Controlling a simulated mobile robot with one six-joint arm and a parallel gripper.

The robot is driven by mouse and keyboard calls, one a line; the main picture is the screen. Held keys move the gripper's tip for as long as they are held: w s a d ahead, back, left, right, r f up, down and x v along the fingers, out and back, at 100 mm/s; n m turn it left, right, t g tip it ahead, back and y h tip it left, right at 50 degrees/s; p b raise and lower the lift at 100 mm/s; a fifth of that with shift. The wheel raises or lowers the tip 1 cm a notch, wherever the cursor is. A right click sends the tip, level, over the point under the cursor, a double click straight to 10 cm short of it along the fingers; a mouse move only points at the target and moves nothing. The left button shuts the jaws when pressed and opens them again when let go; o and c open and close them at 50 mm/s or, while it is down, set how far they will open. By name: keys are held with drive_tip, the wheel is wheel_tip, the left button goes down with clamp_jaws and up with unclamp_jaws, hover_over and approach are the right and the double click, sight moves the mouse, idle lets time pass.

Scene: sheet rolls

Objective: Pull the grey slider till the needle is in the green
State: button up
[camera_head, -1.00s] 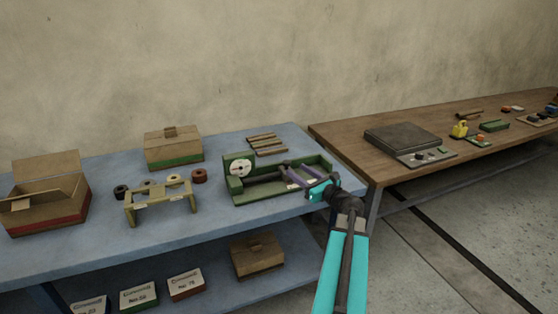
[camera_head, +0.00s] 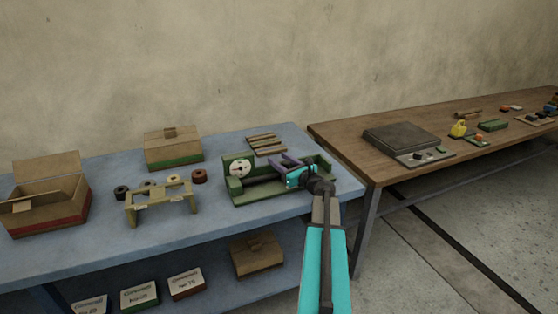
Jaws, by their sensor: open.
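A green fixture (camera_head: 232,187) sits on the blue table, with a round white dial (camera_head: 240,169) upright at its left end. The dial is too small to read the needle or a green zone. A dark bar (camera_head: 262,181) runs along the fixture to the right of the dial. My gripper (camera_head: 280,166), with purple fingers, is over the right half of the fixture, its fingers apart and pointing left. My wrist and fingers cover that part, so I cannot make out the grey slider or whether the fingers touch it.
A yellow stand (camera_head: 160,202) and several small rolls are left of the fixture. An open carton (camera_head: 45,205) is far left, a closed carton (camera_head: 173,147) behind. Slats (camera_head: 266,144) lie behind the fixture. A wooden table (camera_head: 345,150) with a grey device (camera_head: 402,139) adjoins at right.

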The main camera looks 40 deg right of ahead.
drive_tip(key=shift+w, duration=0.35)
clamp_jaws()
